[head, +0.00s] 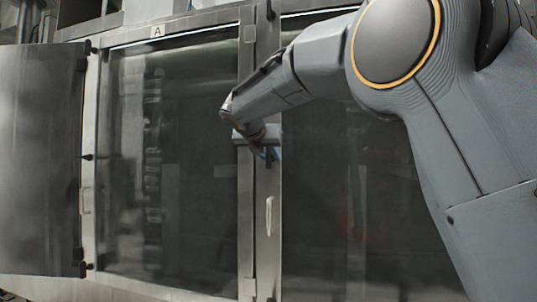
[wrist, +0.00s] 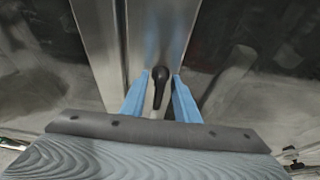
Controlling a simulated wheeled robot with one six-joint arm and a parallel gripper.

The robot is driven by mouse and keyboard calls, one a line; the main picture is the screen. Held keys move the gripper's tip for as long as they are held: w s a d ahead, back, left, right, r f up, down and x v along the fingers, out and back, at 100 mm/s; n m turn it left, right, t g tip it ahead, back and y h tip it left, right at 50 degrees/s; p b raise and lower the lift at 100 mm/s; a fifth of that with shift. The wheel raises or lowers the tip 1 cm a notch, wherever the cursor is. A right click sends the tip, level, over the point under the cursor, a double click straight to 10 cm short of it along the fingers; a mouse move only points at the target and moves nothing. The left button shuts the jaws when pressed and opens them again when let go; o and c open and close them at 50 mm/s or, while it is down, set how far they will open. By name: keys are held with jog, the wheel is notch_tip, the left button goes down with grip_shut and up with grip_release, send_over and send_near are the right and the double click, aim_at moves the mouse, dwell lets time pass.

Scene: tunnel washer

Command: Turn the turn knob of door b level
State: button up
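A black turn knob (wrist: 160,88) stands on a metal door frame strip in the wrist view. Its lever runs up and down in that picture. The two blue fingers of my gripper (wrist: 160,79) are open, one on each side of the knob, with a gap showing on both sides. In the head view my gripper (head: 268,153) is at the metal upright (head: 262,100) between two glass doors. The knob is hidden or too small to tell there. The glass door right of the upright (head: 330,210) is partly behind my arm, and no letter shows on it.
The glass door labelled A (head: 180,150) is left of the upright. A dark metal panel (head: 40,160) stands at the far left. A pale handle (head: 269,216) is on the upright below my gripper. Dark glass lies on both sides of the upright.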

jog(key=shift+c, duration=0.4)
grip_shut()
